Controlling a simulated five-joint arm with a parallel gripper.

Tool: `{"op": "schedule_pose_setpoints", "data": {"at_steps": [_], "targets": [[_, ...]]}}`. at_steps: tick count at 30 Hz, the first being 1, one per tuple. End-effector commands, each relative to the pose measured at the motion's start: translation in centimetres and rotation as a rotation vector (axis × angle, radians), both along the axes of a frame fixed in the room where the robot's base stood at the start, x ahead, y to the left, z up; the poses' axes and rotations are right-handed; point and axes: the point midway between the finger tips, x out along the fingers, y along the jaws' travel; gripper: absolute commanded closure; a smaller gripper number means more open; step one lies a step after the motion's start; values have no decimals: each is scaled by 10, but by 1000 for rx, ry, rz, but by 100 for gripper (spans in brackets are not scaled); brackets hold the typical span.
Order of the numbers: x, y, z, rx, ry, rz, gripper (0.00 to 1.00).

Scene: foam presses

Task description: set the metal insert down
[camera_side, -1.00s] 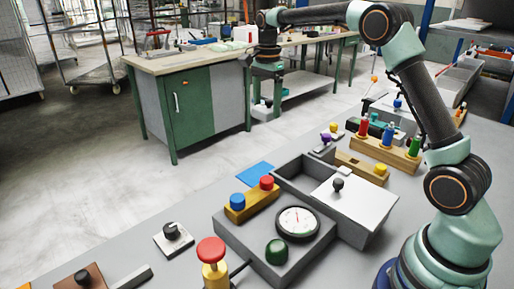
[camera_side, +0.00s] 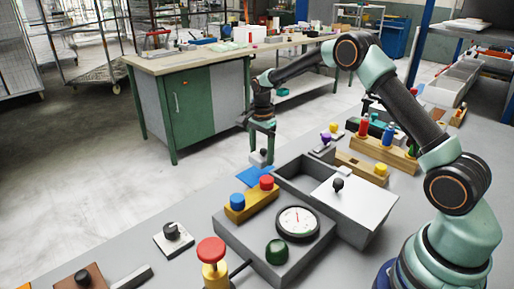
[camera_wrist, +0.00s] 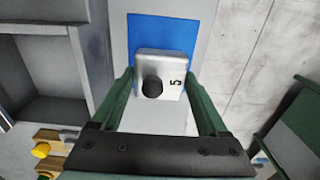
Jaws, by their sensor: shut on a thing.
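The metal insert (camera_wrist: 170,60) is a pale square block with a black knob and a dark "5" on its face. My gripper (camera_wrist: 159,82) is shut on it, with one green finger on each side. In the side view, my gripper (camera_side: 262,150) points down and holds the insert (camera_side: 257,158) just above or at the blue mat (camera_side: 250,178). In the wrist view the blue mat (camera_wrist: 145,28) shows behind the insert, which covers part of it. Whether the insert touches the mat I cannot tell.
A grey press with a dial (camera_side: 298,221) and an open box (camera_side: 300,172) with a white lid (camera_side: 355,200) stand right of the mat. A wooden block with blue and red knobs (camera_side: 250,202) is close in front. The table's far edge lies just behind the mat.

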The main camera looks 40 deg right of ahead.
Motion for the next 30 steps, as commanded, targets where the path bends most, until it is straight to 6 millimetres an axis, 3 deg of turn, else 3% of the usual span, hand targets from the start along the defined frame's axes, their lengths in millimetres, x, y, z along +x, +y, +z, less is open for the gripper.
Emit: {"op": "schedule_pose_setpoints", "data": {"at_steps": [5, 12, 24, 25, 27, 30], "targets": [[0, 0, -11, 0, 0, 0, 100], [0, 0, -43, 0, 0, 0, 100], [1, 0, -48, 0, -3, 0, 100], [0, 0, -49, 0, -1, 0, 19], [0, 0, -48, 0, -2, 0, 0], [0, 0, -48, 0, -1, 0, 0]]}}
